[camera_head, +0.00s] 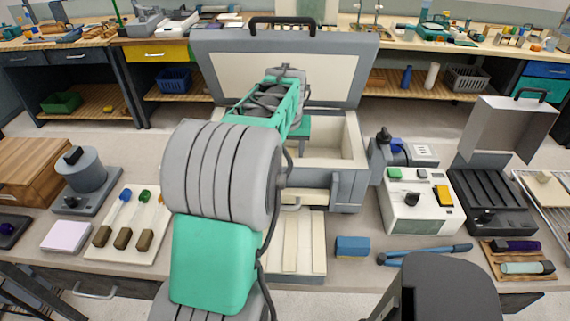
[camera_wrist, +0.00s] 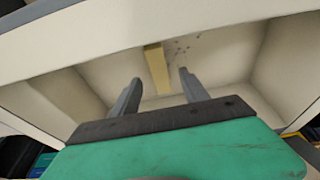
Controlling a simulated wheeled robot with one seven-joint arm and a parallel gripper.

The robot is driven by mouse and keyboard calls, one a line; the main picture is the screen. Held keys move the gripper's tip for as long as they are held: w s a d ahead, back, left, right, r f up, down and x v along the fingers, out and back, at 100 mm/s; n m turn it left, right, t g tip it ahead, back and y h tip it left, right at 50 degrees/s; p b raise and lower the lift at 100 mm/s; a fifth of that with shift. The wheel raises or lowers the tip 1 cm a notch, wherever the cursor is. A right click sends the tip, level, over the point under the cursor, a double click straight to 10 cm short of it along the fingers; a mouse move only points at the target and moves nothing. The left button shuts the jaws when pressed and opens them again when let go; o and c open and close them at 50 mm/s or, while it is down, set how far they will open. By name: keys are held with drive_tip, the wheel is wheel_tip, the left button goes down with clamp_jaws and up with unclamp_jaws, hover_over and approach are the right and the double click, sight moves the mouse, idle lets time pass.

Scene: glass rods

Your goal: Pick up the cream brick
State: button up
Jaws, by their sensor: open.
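The cream brick (camera_wrist: 157,68) shows in the wrist view as a narrow yellowish block on the pale floor inside a large open case. My gripper (camera_wrist: 160,76) is open and empty, with its two grey fingers apart. In that view the brick appears between and beyond the fingertips; I cannot tell the gap between them in depth. In the head view my arm reaches into the grey case (camera_head: 347,190), and the brick and my fingertips are hidden.
The case walls surround my gripper, and its raised lid (camera_head: 215,75) stands behind. A blue block (camera_head: 352,246) and blue pliers (camera_head: 425,254) lie in front. A white device (camera_head: 416,212) stands to the right. Small dark specks lie near the brick.

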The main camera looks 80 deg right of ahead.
sight(290, 156)
drive_tip(key=x, duration=0.2)
drive_tip(key=p+x, duration=0.1)
drive_tip(key=x, duration=0.1)
drive_tip(key=shift+d, duration=0.35)
drive_tip(key=shift+f, duration=0.2)
drive_tip(key=shift+f, duration=0.25)
drive_tip(key=shift+c, duration=0.4)
clamp_jaws()
